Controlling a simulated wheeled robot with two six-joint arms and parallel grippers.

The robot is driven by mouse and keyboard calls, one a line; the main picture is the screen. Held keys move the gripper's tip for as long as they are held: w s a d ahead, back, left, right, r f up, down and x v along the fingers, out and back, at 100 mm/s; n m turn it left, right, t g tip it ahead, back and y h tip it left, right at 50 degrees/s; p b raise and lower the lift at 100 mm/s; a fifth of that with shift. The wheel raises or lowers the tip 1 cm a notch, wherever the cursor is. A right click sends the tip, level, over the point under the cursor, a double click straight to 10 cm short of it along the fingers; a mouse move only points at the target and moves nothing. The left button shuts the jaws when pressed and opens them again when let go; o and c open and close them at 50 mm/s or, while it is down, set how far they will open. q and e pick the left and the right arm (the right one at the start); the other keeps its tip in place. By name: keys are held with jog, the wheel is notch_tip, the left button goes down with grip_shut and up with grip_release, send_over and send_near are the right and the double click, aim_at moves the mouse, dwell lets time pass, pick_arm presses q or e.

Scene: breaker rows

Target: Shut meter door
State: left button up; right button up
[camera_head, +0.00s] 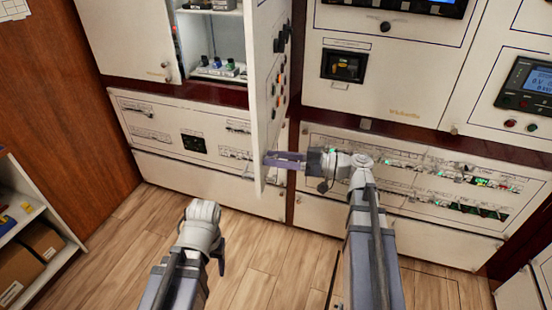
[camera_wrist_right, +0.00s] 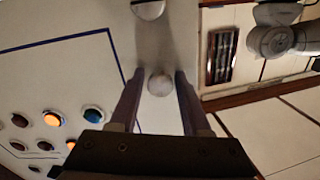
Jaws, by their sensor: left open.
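The white meter door (camera_head: 264,60) stands swung open, seen nearly edge-on in the head view, in front of an open compartment. In the right wrist view its face (camera_wrist_right: 60,75) carries a blue outline, coloured round buttons and a round metal knob (camera_wrist_right: 160,85). My right gripper (camera_head: 278,160) is at the door's lower part; in the right wrist view its open fingers (camera_wrist_right: 158,95) stand on either side of the knob, with gaps visible. My left gripper (camera_head: 220,258) hangs low over the floor, away from the door, open; its fingertips are small and dark here.
The open compartment (camera_head: 217,45) holds a device with coloured terminals. Breaker rows (camera_head: 430,175) line the lower right panels. A white shelf (camera_head: 40,235) with boxes stands at the left. Wooden floor (camera_head: 265,245) is clear below the cabinets.

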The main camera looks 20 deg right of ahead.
grip_shut()
dwell(1.1)
